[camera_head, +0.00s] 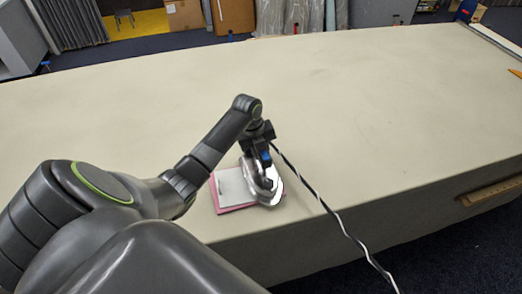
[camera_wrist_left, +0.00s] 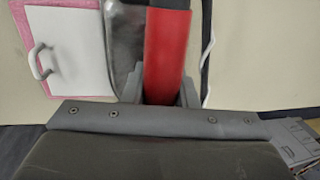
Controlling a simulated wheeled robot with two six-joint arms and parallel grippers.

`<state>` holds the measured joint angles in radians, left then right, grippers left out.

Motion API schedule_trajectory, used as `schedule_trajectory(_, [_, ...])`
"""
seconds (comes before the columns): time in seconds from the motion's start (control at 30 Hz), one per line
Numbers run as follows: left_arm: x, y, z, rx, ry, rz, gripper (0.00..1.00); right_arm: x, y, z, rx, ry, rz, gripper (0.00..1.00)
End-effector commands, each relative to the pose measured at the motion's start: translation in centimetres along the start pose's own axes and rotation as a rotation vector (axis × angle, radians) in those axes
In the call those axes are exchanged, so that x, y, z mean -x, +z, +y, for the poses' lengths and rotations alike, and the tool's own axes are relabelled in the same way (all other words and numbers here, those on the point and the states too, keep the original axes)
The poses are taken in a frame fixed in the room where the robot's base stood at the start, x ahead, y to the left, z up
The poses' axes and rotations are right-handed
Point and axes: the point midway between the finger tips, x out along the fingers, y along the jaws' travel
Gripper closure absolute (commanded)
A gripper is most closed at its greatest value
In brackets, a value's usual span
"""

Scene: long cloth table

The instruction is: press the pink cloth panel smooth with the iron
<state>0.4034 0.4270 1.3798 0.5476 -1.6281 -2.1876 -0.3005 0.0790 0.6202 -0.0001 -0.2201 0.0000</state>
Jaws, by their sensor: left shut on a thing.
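The iron (camera_head: 262,184) has a silver body and stands over the right part of the pink cloth panel (camera_head: 236,209), near the table's front edge. My left gripper (camera_head: 265,158) is above the iron and shut on its handle. In the left wrist view the handle (camera_wrist_left: 167,50) is red, between the fingers, with the silver body beside it. A pale plate (camera_head: 231,186) with a small white handle (camera_wrist_left: 38,62) lies on the panel, left of the iron. Pink borders show around it. Whether the iron's sole touches the cloth is hidden. My right gripper is out of view.
A black-and-white cord (camera_head: 342,226) runs from the iron over the table's front edge. The long cream table (camera_head: 390,100) is clear behind and right of the iron. A wooden bar (camera_head: 490,192) is on the front side at the right.

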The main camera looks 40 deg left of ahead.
Motion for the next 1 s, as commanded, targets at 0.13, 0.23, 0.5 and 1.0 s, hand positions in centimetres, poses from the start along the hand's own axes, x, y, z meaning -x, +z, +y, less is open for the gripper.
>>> schedule_trajectory(0.13, [0.0,-0.2,0.2,0.003,0.007,0.006,1.0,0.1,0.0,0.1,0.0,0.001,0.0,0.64])
schedule_trajectory(0.23, [0.8,-0.1,0.1,0.002,0.006,0.006,1.0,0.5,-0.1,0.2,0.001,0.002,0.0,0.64])
schedule_trajectory(0.5, [3.1,0.1,-0.6,0.0,-0.001,-0.002,1.0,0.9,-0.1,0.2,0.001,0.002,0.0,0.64])
schedule_trajectory(1.0, [6.8,0.0,-1.5,-0.002,-0.004,-0.003,1.0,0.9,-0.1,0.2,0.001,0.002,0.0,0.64])
